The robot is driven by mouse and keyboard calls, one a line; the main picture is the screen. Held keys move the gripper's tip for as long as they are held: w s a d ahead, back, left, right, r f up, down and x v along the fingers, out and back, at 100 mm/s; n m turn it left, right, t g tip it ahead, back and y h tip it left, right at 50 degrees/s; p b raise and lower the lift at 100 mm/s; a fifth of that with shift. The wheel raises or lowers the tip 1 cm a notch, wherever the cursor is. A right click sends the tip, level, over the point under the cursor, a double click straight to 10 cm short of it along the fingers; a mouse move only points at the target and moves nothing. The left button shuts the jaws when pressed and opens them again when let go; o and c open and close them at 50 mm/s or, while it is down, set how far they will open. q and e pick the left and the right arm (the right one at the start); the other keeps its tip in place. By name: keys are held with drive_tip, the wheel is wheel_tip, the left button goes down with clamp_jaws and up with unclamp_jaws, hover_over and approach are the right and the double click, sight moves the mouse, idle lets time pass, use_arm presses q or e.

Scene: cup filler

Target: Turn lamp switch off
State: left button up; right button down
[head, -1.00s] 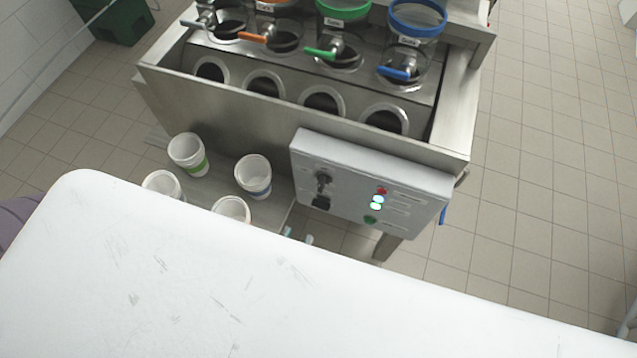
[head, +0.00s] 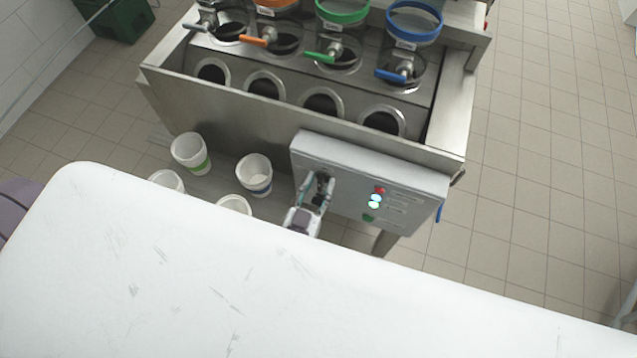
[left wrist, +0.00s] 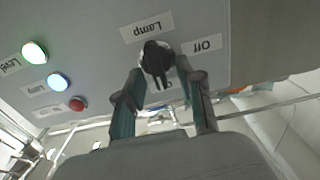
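The lamp switch is a black rotary knob (left wrist: 157,62) on a grey control panel (head: 405,180). In the left wrist view it sits below an upside-down "Lamp" label (left wrist: 147,28) and beside an "Off" label (left wrist: 202,44). My left gripper (head: 317,185) is at the panel's left part in the head view. In the left wrist view its two fingers (left wrist: 160,75) stand apart, one on each side of the knob, with gaps showing. The knob's lower part is partly hidden in the head view. My right gripper is not in view.
Indicator lights, one glowing white-blue (head: 376,199), sit right of the switch. White cups (head: 254,174) stand left of the panel. The steel filler with coloured valves (head: 396,76) rises behind. A large white surface (head: 200,270) fills the foreground.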

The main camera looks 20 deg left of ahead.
use_arm(q)
drive_tip(key=c, duration=0.6)
clamp_jaws()
